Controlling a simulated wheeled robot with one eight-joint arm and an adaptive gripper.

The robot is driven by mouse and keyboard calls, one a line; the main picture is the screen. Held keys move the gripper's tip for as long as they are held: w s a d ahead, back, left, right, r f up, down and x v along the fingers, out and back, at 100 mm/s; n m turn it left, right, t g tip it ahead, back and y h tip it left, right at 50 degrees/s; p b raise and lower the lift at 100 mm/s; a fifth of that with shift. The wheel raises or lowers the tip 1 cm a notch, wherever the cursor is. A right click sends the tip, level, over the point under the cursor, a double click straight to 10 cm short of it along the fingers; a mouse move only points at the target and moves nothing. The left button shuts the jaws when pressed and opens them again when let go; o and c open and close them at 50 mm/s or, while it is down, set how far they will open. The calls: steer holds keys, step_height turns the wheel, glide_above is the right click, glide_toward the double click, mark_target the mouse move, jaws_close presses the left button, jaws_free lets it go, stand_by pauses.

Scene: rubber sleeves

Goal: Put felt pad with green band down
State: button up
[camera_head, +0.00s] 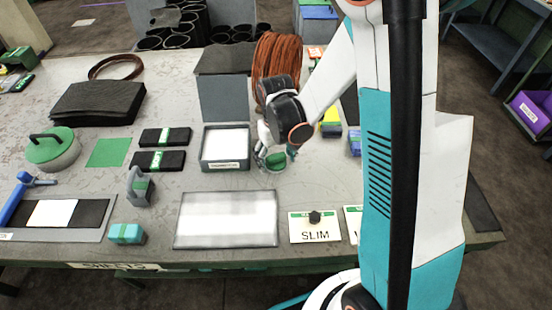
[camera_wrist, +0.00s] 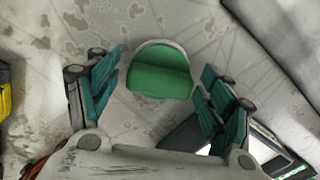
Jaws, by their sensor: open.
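My gripper (camera_head: 272,162) is over the grey table, just right of the small open box. In the wrist view its teal fingers (camera_wrist: 158,85) stand apart. Between them is a rounded green piece with a pale grey curved rim (camera_wrist: 160,72), likely the felt pad with green band. It seems to rest on the table, with narrow gaps to the fingers. In the head view its green part (camera_head: 276,161) is partly hidden by the fingers. I cannot tell whether a finger touches it.
Black slabs with green bands (camera_head: 146,160) lie farther left. A white panel (camera_head: 226,219) and a SLIM card (camera_head: 315,236) lie in front. A rust-coloured coil (camera_head: 276,55) stands behind.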

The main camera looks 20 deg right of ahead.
mark_target(276, 156)
step_height(276, 156, up, 11)
steer(key=p, duration=0.4)
steer(key=s+r+m+t, duration=0.1)
steer(key=s+r+t, duration=0.6)
steer(key=s+r, duration=0.8)
steer(key=shift+r, duration=0.45)
steer(key=shift+o, duration=0.7)
steer(key=shift+a, duration=0.1)
